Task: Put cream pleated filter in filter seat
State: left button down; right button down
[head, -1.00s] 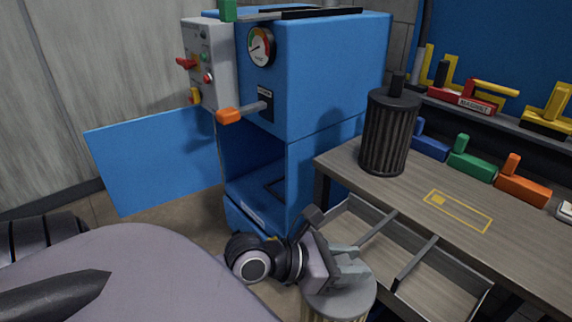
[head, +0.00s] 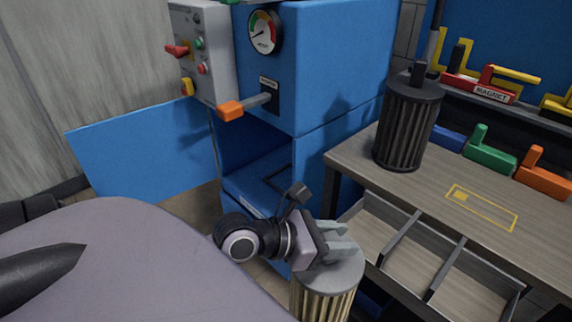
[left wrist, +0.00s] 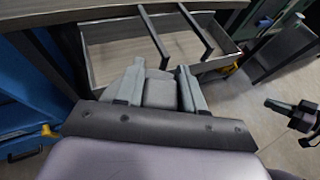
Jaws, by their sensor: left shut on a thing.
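The cream pleated filter (head: 322,301) has a round grey cap (head: 336,277) and hangs upright under my left gripper (head: 338,248). My left gripper is shut on it at the top, in front of the workbench's open drawer. The gripper fingers also show in the left wrist view (left wrist: 160,88), where the pleats are hidden. The blue cabinet (head: 335,70) stands open to the left of the filter. A dark frame (head: 281,181) at the bottom of its opening looks like the filter seat; it is partly hidden.
A dark pleated filter (head: 407,125) stands on the workbench (head: 440,185). The open drawer (head: 385,228) has dividers. The blue door (head: 140,150) is swung left, and an orange-ended lever (head: 231,110) juts over the opening. Colored blocks line the bench's back.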

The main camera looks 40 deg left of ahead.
aim_at(290, 181)
jog(key=j+z, duration=0.1)
jog(key=j, duration=2.1)
